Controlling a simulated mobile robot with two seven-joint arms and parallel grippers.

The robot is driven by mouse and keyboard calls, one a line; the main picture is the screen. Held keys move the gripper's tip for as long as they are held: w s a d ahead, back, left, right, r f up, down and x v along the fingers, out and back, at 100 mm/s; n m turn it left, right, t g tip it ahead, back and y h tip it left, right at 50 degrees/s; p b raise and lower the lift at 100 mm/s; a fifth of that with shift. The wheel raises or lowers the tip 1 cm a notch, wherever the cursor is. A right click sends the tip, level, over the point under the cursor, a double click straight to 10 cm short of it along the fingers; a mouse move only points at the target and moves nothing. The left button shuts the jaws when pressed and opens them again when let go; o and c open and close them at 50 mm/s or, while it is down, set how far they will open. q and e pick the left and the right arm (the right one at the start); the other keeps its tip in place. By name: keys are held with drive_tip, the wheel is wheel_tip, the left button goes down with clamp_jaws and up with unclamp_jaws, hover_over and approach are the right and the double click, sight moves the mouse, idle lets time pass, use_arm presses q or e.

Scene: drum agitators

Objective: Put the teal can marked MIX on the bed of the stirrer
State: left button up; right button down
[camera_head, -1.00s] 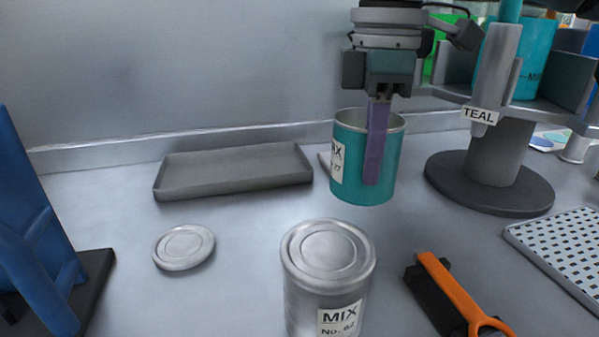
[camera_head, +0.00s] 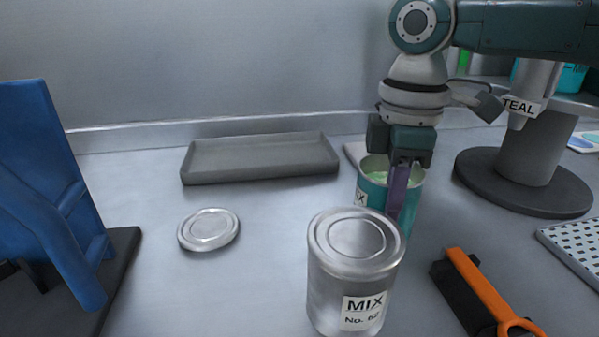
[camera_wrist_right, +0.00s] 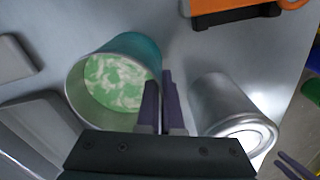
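The teal can marked MIX (camera_head: 370,192) is upright, partly hidden behind a silver can and my gripper. In the right wrist view the teal can (camera_wrist_right: 138,55) is open, with mottled green-white contents. My right gripper (camera_head: 399,190) is closed on its wall; its purple fingers (camera_wrist_right: 163,100) are at the rim. I cannot tell whether the can's bottom touches the table. At the left is a blue upright on a dark flat base (camera_head: 120,250), possibly the stirrer. Two separated purple prongs at the right wrist view's corner look like my left gripper (camera_wrist_right: 293,165), empty.
The silver can marked MIX No. 62 (camera_head: 350,270) stands close in front of the teal can. A round lid (camera_head: 208,229) and a grey tray (camera_head: 260,160) lie left. An orange-handled tool (camera_head: 485,290), a TEAL-labelled stand (camera_head: 530,170) and a perforated plate (camera_head: 580,250) are right.

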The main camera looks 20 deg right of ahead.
drive_tip(key=shift+f, duration=0.1)
drive_tip(key=c, duration=1.1)
unclamp_jaws()
